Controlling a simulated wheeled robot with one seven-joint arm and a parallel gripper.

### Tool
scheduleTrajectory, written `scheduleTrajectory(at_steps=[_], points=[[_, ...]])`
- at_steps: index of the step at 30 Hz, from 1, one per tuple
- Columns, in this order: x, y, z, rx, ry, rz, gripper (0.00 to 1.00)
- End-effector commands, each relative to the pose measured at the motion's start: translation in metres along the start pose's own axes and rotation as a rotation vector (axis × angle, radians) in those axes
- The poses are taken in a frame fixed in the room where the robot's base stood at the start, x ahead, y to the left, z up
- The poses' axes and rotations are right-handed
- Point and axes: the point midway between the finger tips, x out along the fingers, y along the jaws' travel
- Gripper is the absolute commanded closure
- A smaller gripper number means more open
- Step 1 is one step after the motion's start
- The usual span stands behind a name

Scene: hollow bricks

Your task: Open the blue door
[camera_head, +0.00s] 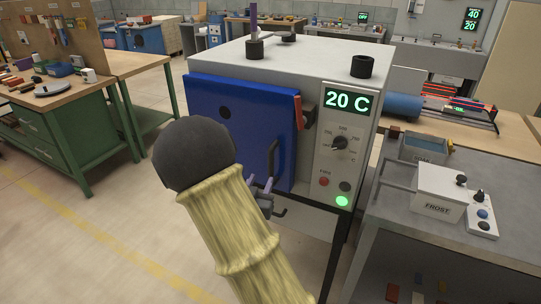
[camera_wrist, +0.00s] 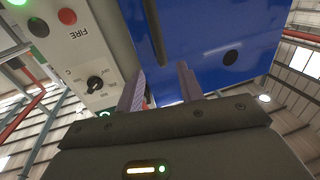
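The blue door (camera_head: 235,125) is on the front of a grey kiln (camera_head: 290,65) and looks shut. It has a dark bar handle (camera_head: 272,160) on its right part and a dark round spot at upper left. My gripper (camera_head: 262,185) is just below and in front of the handle. In the wrist view, my gripper (camera_wrist: 159,82) has its two fingers apart with nothing between them. The handle (camera_wrist: 154,35) lines up with the gap between the fingers, beyond the tips. The blue door (camera_wrist: 210,30) fills the upper middle there. My arm hides the door's lower left.
The control panel (camera_head: 343,145), right of the door, reads 20 C. A red lever (camera_head: 298,112) is by the door's right edge. A grey bench (camera_head: 430,245) with a FROST box (camera_head: 440,190) stands at right. A green workbench (camera_head: 75,130) is at left, with open floor between.

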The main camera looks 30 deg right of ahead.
Motion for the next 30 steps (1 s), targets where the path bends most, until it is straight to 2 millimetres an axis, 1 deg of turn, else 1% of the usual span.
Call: scheduleTrajectory(at_steps=[1,3,15,18,21,24,30], points=[[0.010,0.002,-0.001,-0.001,0.002,0.004,0.62],[0.023,0.001,-0.001,-0.001,0.001,0.004,0.62],[0.093,0.001,-0.001,-0.001,0.001,0.002,0.62],[0.107,0.000,-0.001,-0.001,0.001,0.001,0.62],[0.117,0.000,0.000,-0.001,0.000,0.000,0.62],[0.121,0.000,0.000,-0.001,0.001,0.000,0.62],[0.122,0.000,0.000,-0.001,0.000,-0.001,0.62]])
